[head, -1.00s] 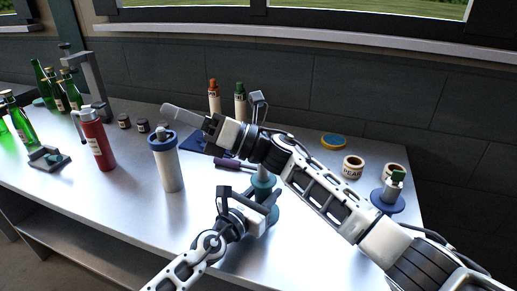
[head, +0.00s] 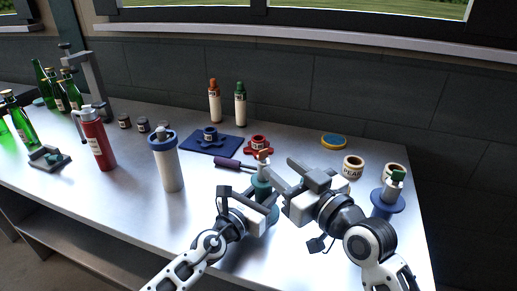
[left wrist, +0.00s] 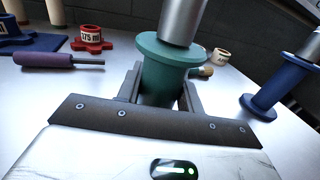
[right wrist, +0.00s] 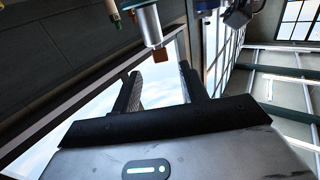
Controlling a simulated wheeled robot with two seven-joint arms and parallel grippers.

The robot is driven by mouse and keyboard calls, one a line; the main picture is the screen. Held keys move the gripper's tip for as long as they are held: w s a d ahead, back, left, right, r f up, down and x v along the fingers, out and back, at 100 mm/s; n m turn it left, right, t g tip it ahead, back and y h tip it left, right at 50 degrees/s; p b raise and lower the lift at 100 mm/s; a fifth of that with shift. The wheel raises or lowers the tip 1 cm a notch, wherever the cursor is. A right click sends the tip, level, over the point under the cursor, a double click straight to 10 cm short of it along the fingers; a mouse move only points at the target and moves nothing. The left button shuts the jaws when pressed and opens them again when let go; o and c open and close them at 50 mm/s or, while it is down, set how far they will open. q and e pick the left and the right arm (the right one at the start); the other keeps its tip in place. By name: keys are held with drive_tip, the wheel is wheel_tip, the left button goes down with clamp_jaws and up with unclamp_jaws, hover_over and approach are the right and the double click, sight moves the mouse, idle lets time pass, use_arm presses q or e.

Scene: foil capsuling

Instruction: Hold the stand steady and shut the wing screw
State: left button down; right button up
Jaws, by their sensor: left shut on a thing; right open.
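The teal stand (head: 262,189) is upright on the table, with a grey cylinder (left wrist: 183,18) above its flange. My left gripper (head: 262,207) is shut around the stand's narrower body; the left wrist view shows the teal body (left wrist: 160,82) between its fingers. A small tan piece (head: 263,155) shows at the stand's top; I cannot tell whether it is the wing screw. My right gripper (head: 283,173) is open beside the upper stand, fingers pointing left. In the right wrist view a brown block (right wrist: 160,54) on a grey cylinder (right wrist: 147,22) appears between the fingers, contact unclear.
A purple-handled tool (head: 228,163), a red knob-shaped piece (head: 258,147) and a blue mat (head: 228,148) lie behind the stand. A blue stand (head: 388,203) is at right. A white canister (head: 170,172) and red bottle (head: 99,148) are at left. The front table is clear.

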sight(264, 154)
drive_tip(key=x, duration=0.9)
drive_tip(key=shift+w, duration=0.1)
drive_tip(key=shift+a, duration=0.1)
clamp_jaws()
